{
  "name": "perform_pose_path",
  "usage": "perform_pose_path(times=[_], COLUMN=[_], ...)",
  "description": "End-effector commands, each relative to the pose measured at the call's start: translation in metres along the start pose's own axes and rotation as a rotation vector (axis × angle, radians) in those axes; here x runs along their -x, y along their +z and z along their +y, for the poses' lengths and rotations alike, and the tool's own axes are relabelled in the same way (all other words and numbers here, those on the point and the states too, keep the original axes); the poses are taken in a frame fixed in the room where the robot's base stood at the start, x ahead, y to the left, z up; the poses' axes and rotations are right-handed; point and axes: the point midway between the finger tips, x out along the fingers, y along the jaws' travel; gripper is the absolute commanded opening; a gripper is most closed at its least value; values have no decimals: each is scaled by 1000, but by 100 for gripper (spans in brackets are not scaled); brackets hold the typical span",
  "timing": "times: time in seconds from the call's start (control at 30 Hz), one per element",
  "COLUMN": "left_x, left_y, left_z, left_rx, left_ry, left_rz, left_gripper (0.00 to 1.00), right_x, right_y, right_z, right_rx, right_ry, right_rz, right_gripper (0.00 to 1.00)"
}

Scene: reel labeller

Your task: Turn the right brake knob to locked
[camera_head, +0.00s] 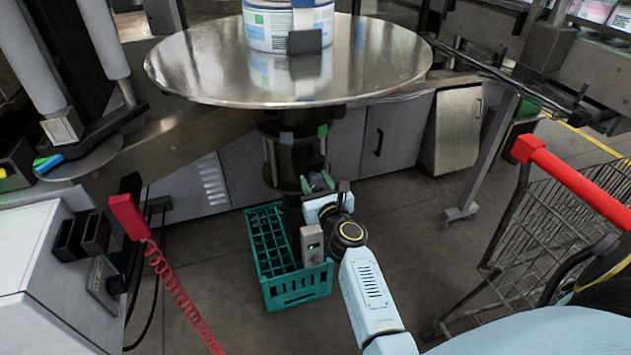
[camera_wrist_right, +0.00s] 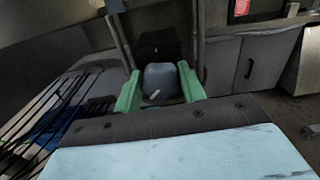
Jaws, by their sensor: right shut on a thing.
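The brake knob (camera_wrist_right: 163,80) is a dark grey rounded block with a short white mark, seen in the right wrist view. The mark lies at a slant, and I cannot tell which setting it points to. My right gripper (camera_wrist_right: 160,92) has its green fingers on either side of the knob, shut on it. In the head view my right gripper (camera_head: 318,182) reaches in under the round steel table (camera_head: 370,70), at its dark pedestal. The knob itself is hard to make out there. My left gripper is not in view.
A teal crate (camera_head: 297,292) stands on the floor just below my right gripper. A shopping cart (camera_head: 560,205) with a red handle is at the right. A red handset (camera_head: 128,216) on a coiled cord hangs at the left. Grey cabinets (camera_head: 400,130) stand behind.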

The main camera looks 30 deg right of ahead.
Motion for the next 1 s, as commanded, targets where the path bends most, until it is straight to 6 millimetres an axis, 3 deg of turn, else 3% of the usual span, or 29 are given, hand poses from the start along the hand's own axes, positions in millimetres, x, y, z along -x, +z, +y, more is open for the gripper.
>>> perform_pose_path(times=[0.4,1.0], left_x=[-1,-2], left_y=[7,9], left_z=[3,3], left_rx=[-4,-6], left_ry=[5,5], left_rz=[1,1], left_gripper=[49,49], right_x=[0,0], right_y=[0,0], right_z=[-1,-1], right_rx=[-223,-267], right_ry=[-1,-1], right_rz=[0,0], right_gripper=[17,17])
